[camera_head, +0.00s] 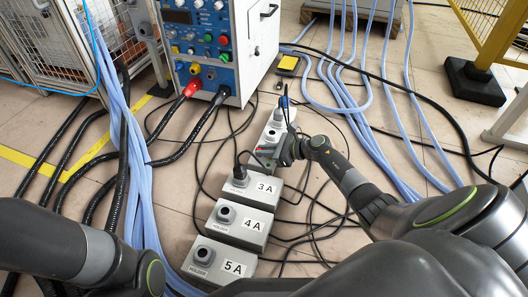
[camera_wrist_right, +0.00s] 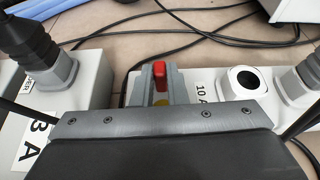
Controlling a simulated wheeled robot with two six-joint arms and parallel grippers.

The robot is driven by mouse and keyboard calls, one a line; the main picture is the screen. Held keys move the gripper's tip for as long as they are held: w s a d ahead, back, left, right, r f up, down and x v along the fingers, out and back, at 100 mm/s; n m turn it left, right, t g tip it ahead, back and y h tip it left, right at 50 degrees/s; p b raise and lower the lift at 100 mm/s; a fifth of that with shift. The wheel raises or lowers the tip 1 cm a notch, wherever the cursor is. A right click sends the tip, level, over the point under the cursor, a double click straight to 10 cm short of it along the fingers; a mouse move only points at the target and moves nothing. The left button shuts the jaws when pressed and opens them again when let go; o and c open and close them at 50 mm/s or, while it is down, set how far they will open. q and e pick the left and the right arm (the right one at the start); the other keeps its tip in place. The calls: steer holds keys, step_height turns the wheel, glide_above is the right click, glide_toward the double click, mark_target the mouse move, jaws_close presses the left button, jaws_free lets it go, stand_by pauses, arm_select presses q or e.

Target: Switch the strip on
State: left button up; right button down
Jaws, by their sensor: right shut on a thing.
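The strip (camera_head: 276,116) is a light grey box with sockets on the floor, just beyond the 3 A box. A plug with a black cable stands in its far part. In the right wrist view the strip (camera_wrist_right: 209,76) carries a "10 A" label and a round socket. Its small red switch (camera_wrist_right: 160,75) sits beside that socket. My right gripper (camera_head: 272,153) is at the near end of the strip. In the wrist view the right gripper (camera_wrist_right: 160,92) has its grey jaws close around the red switch, partly hiding its base. My left gripper is out of view.
Grey boxes marked 3 A (camera_head: 262,197), 4 A (camera_head: 232,232) and 5 A (camera_head: 211,263) lie in a row nearer me. A blue-fronted heater unit (camera_head: 212,55) stands behind. Black cables and blue hoses (camera_head: 380,150) cross the floor around the strip.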

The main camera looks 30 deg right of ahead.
steer(key=shift+w+d+m+g+y, duration=0.35)
steer(key=shift+m+g+y, duration=0.15)
steer(key=shift+m, duration=0.4)
steer(key=shift+w+d+f+m+g+y, duration=0.15)
steer(key=shift+m+y, duration=0.1)
steer(key=shift+m, duration=0.25)
steer(key=shift+w+d+f+m+g+y, duration=0.15)
steer(key=shift+m+y, duration=0.1)
steer(key=shift+m, duration=0.25)
steer(key=shift+s+r, duration=0.1)
steer(key=c, duration=1.7)
jaws_free()
